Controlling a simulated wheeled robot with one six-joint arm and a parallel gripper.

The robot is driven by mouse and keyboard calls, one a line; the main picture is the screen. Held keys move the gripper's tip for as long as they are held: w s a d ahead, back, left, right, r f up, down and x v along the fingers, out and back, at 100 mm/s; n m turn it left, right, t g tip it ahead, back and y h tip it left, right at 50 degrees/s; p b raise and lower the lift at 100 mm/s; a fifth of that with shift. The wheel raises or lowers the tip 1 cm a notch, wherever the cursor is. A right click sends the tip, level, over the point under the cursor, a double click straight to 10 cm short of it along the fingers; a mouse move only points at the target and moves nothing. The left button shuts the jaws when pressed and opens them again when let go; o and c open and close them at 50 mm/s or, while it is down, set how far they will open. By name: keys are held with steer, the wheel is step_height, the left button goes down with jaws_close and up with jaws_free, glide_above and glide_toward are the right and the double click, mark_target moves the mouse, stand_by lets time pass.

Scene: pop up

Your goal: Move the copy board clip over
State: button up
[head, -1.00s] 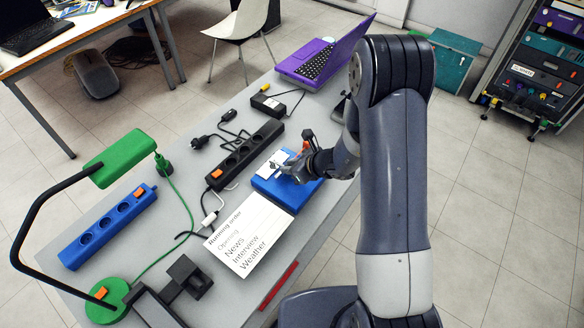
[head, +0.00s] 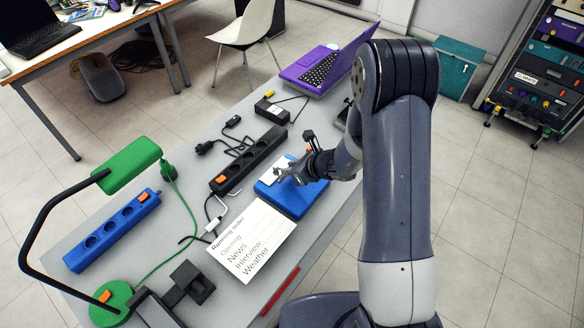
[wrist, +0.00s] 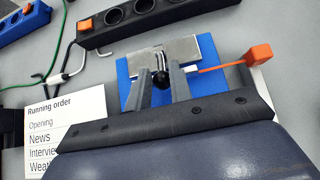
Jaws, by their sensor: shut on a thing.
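The copy board (head: 305,201) is a blue slab on the grey table in the head view. It also shows in the wrist view (wrist: 124,88). The clip also shows in the head view (head: 281,167). My gripper (wrist: 161,84) is over the board, its two grey fingers close on either side of the knob. It also shows in the head view (head: 287,174). My fingers partly hide the clip's lower parts.
A white "Running order" card (head: 252,238) lies at the board's near side. A black power strip (head: 248,160) lies left of the board. An orange-ended lever (wrist: 257,55) is close on the right. A purple laptop (head: 324,72) stands at the far end.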

steer(key=shift+r, duration=0.1)
steer(key=shift+w+a+r+p, duration=0.25)
steer(key=shift+a+r+p, duration=0.15)
steer(key=shift+r, duration=0.15)
steer(key=shift+c, duration=0.2)
steer(key=shift+w+r, duration=0.1)
steer(key=shift+r, duration=0.05)
jaws_close()
steer(key=shift+a, duration=0.1)
steer(key=shift+w+a+r+p, duration=0.4)
steer(key=shift+r+p, duration=0.1)
steer(key=shift+r, duration=0.15)
steer(key=shift+c, duration=0.6)
jaws_free()
